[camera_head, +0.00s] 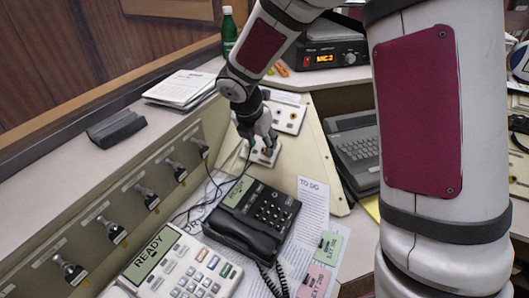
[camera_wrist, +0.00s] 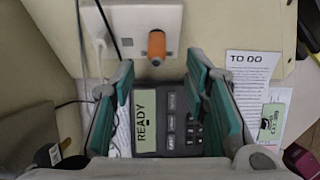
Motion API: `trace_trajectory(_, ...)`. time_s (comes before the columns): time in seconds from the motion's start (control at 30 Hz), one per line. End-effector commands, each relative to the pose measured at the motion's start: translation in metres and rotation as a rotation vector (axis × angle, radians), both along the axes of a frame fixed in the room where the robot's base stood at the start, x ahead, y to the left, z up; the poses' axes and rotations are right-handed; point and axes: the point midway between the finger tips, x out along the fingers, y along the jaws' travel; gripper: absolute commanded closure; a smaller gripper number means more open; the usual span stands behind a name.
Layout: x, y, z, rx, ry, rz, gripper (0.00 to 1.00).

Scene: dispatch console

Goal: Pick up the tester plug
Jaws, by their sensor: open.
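An orange cylindrical plug (camera_wrist: 157,45), which I take to be the tester plug, stands out from a white socket plate (camera_wrist: 110,18) in the wrist view. The plate also shows in the head view (camera_head: 266,158), where my gripper hides the plug. My gripper (camera_wrist: 160,68) is open, with its green-padded fingers spread to the left and right of the plug's line. The plug shows between and just beyond the fingertips, apart from both. In the head view my gripper (camera_head: 262,144) hangs over the socket plate.
A black desk phone (camera_head: 252,214) and a white phone with a READY display (camera_head: 180,268) are close below. A TO DO sheet (camera_head: 308,205) lies to the right. Cords run left of the plate. A row of levers (camera_head: 145,195) lines the left panel. A green bottle (camera_head: 228,30) stands behind.

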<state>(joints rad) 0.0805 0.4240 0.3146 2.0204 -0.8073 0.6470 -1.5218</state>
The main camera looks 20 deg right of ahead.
Motion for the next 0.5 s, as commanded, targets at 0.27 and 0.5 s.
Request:
trace_trajectory(0.27,0.006,-0.003,-0.019,0.001,0.002,0.0,0.58)
trace_trajectory(0.5,0.016,-0.009,-0.049,0.0,0.001,0.0,0.58)
